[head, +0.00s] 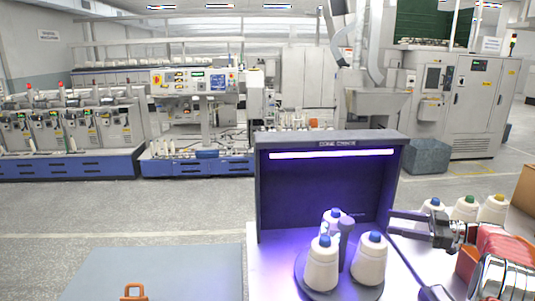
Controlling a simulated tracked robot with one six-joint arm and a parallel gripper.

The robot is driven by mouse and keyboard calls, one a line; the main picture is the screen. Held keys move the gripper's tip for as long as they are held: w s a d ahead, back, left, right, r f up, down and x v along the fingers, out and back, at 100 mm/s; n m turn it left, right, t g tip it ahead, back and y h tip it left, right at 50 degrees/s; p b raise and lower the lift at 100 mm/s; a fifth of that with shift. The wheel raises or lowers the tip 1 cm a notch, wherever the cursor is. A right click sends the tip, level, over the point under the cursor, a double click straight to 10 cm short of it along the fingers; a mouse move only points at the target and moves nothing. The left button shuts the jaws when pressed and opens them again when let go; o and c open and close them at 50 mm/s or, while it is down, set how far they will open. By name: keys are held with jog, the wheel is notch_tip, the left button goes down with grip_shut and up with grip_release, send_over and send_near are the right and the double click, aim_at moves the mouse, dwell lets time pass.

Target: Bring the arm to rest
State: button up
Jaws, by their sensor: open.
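My gripper (392,222) is at the right of the head view, pointing left, with its dark fingers in front of the right edge of the lit cabinet. It is open and I see nothing between the fingers. My arm, red and grey, comes in from the right edge. Three white bobbins with blue tops stand upright on a round dark tray (304,283) around a dark post (346,242); the rear one is partly hidden.
A dark cabinet (280,190) with a purple light bar stands behind the tray. More bobbins with blue, green and yellow tops (492,210) stand behind my arm. A grey-blue surface (160,278) with an orange handle (133,291) is at lower left. Machines line the back.

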jog(key=w+d+f+m+t+h, duration=0.1)
jog(key=w+d+m+t+h, duration=0.4)
jog(key=d+h, duration=0.35)
jog(key=w+d+f+m+t+h, duration=0.25)
jog(key=w+d+m+h, duration=0.35)
jog(key=h, duration=0.3)
jog(key=s+a+m+g+h, duration=0.1)
jog(key=s+a+m+g, duration=0.2)
jog(key=s+a+g, duration=0.75)
jog(key=s+a+m+t+h, duration=0.15)
jog(key=s+a, duration=0.45)
jog(key=s, duration=1.1)
jog(key=s+a+r+n+y, duration=0.1)
jog(key=s+a+r+y, duration=0.1)
jog(key=s+a, duration=0.8)
jog(key=s+a+r+y, duration=0.2)
jog(key=s+a+r, duration=0.1)
jog(key=s+a, duration=0.8)
jog(key=shift+s+a+r+n, duration=0.15)
jog(key=shift+a+r+n, duration=0.2)
jog(key=shift+a, duration=1.4)
